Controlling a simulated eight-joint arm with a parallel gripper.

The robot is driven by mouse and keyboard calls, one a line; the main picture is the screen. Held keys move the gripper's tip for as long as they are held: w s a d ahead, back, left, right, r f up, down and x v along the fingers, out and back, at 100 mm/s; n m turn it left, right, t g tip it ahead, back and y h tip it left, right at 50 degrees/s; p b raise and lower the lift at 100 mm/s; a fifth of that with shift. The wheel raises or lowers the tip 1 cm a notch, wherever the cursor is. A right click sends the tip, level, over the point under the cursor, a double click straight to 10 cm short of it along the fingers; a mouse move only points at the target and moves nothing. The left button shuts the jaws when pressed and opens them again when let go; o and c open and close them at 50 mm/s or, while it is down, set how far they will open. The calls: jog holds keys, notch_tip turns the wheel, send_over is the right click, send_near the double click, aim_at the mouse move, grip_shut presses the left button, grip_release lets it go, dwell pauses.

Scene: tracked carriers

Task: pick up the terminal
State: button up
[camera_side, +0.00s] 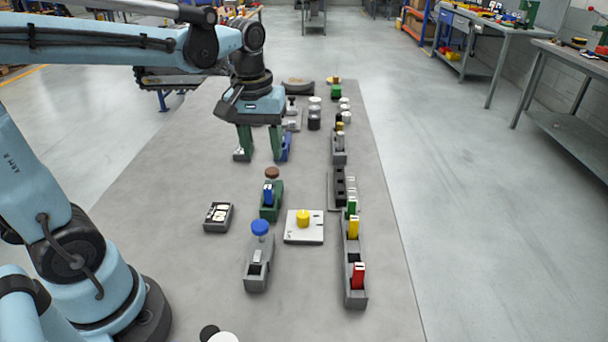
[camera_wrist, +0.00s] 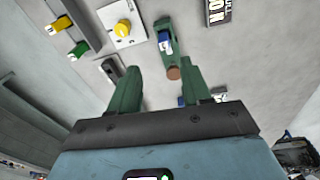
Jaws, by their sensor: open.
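Several small upright blocks look like terminals, and I cannot tell which one the task means. A blue block (camera_side: 268,194) sits in a green carrier (camera_side: 270,208) with a brown knob; the wrist view also shows this blue block (camera_wrist: 165,42). Yellow (camera_side: 353,227), green (camera_side: 351,208) and red (camera_side: 358,275) blocks stand in the long grey carriers on the right. My gripper (camera_side: 260,154) is open, pointing down, low over the table behind the green carrier. A blue item (camera_side: 287,146) shows beside its right finger, partly hidden. In the wrist view nothing is clasped between the fingers (camera_wrist: 161,85).
A white plate (camera_side: 304,235) with a yellow knob, a grey carrier (camera_side: 256,274) with a blue knob and a black box (camera_side: 218,217) with white parts stand in front. White and black cylinders (camera_side: 315,110) stand farther back. The left of the table is clear.

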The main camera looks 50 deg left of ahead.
aim_at(268, 186)
jog(key=shift+n+g, duration=0.5)
jog(key=shift+n, duration=0.1)
jog(key=f, duration=0.4)
jog(key=w+a+f, duration=0.1)
jog(key=f, duration=0.1)
jog(key=shift+f, duration=0.4)
jog(key=f, duration=0.4)
jog(key=shift+w+a, duration=0.2)
jog(key=shift+w, duration=0.1)
jog(key=shift+f, duration=0.7)
grip_shut()
